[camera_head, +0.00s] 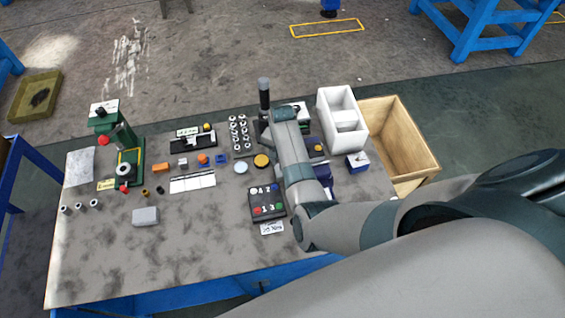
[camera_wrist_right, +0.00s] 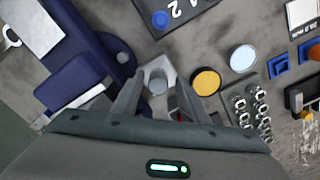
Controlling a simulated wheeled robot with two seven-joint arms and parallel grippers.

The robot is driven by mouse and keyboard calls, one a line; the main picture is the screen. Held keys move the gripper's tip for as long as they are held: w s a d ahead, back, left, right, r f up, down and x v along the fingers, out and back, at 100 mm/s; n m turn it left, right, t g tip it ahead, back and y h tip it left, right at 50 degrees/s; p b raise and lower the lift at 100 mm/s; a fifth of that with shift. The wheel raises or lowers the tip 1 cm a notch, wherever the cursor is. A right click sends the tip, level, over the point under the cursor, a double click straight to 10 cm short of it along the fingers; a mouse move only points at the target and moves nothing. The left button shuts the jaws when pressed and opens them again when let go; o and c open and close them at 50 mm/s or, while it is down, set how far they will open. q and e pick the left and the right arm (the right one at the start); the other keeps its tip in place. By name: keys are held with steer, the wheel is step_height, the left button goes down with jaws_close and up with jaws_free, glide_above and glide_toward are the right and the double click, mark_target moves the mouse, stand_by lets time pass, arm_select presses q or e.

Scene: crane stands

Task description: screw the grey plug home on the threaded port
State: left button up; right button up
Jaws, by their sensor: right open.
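In the right wrist view my right gripper (camera_wrist_right: 158,76) is open, with one finger on each side of a light grey, angular piece with a round centre (camera_wrist_right: 157,80). This looks like the grey plug or its port. I cannot tell where the plug ends and the port begins, how far it is threaded, or whether the fingers touch it. In the head view my right arm reaches over the table and hides this spot and the right fingertips. My left gripper is in neither view.
A yellow disc (camera_wrist_right: 206,81) and a pale blue disc (camera_wrist_right: 242,58) lie beside the grey piece. A navy blue fixture (camera_wrist_right: 75,80) stands on its other side. A button panel (camera_head: 268,201) is near. A white bin (camera_head: 342,120) and wooden crate (camera_head: 400,140) are at the right. The table's front left is mostly clear.

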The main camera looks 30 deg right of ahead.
steer(key=shift+n, duration=0.9)
steer(key=n, duration=0.5)
steer(key=shift+s, duration=0.15)
steer(key=shift+d, duration=0.25)
jaws_close()
steer(key=m, duration=0.5)
steer(key=shift+w, duration=0.2)
